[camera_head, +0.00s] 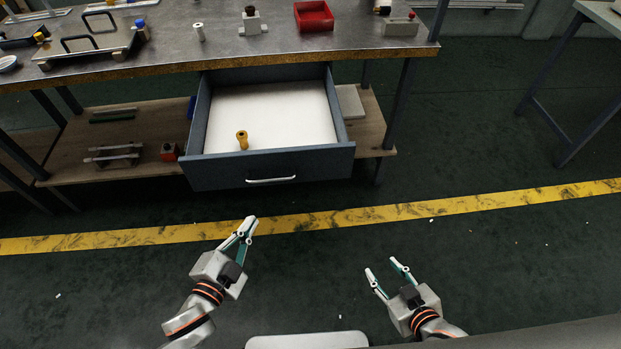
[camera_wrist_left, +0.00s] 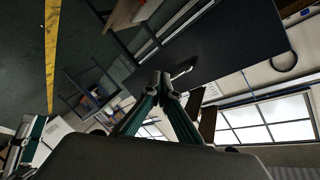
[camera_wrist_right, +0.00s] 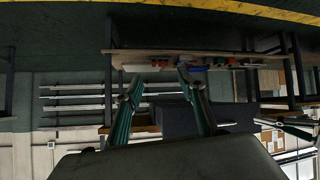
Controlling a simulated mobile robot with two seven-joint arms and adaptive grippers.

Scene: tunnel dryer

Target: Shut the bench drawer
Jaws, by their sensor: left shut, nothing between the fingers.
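The bench drawer (camera_head: 267,168) is pulled open under the workbench. It has a grey-blue front, a pale inside and a silver bar handle (camera_head: 271,180). A small yellow object with a dark top (camera_head: 242,140) stands inside near the front. My left gripper (camera_head: 249,222) is shut and empty, short of the drawer front and apart from the handle. In the left wrist view its fingertips (camera_wrist_left: 162,80) point toward the dark drawer front (camera_wrist_left: 225,45). My right gripper (camera_head: 381,266) is open and empty, to the right and farther back from the drawer. Its parted fingers also show in the right wrist view (camera_wrist_right: 158,82).
The workbench top (camera_head: 350,52) holds a red bin (camera_head: 313,16), fixtures and small parts. A lower wooden shelf (camera_head: 75,158) carries bars and a small red item. A yellow floor stripe (camera_head: 370,217) crosses before the bench. The floor between my grippers and the drawer is clear.

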